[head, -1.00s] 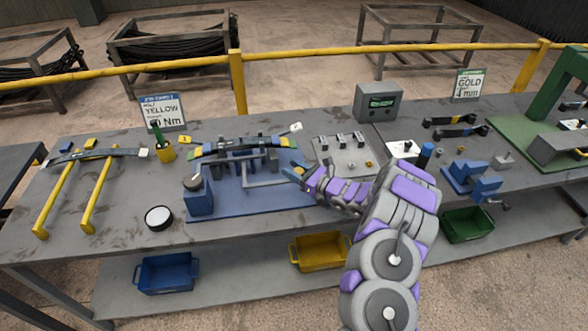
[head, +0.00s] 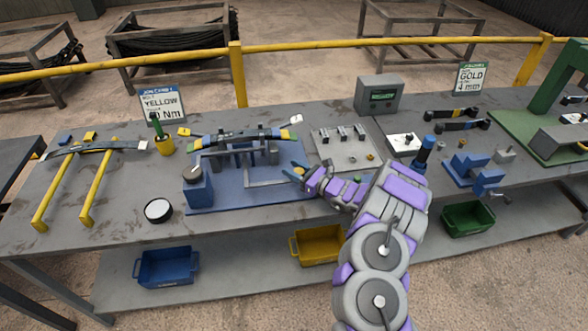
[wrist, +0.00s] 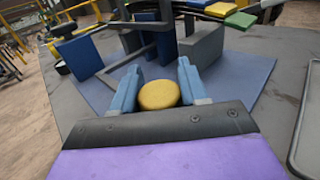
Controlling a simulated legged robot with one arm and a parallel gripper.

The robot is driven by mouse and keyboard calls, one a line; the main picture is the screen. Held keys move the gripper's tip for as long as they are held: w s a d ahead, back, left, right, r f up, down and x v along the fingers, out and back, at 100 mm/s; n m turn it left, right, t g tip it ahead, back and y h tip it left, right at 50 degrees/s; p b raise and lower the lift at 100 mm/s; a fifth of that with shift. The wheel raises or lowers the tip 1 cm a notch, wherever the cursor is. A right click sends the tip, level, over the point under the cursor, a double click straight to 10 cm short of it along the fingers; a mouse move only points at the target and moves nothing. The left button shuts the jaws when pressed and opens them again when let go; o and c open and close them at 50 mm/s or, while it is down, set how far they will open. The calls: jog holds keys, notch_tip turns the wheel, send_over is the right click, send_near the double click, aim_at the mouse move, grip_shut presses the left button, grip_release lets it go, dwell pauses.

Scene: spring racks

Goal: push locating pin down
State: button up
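In the wrist view my gripper (wrist: 160,75) has its two blue fingers apart. A round yellow knob (wrist: 158,95), possibly the head of the locating pin, lies between them near the palm. It fills most of the gap; I cannot tell whether the fingers touch it. The fixture holds a dark leaf spring (head: 240,138) with green and yellow ends. A grey bent bar (head: 262,181) lies just left of my gripper.
A blue block (head: 198,188) stands at the plate's left, with a round black-and-white piece (head: 158,211) beside it. A grey plate with pegs (head: 347,152) is behind my gripper. A blue clamp (head: 474,178) stands to the right.

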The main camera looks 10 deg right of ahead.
jog(key=o, duration=0.4)
jog(key=shift+d, duration=0.1)
jog(key=p+v, duration=0.3)
jog(key=v, duration=1.4)
jog(key=shift+s+d, duration=0.1)
jog(key=shift+d, duration=0.1)
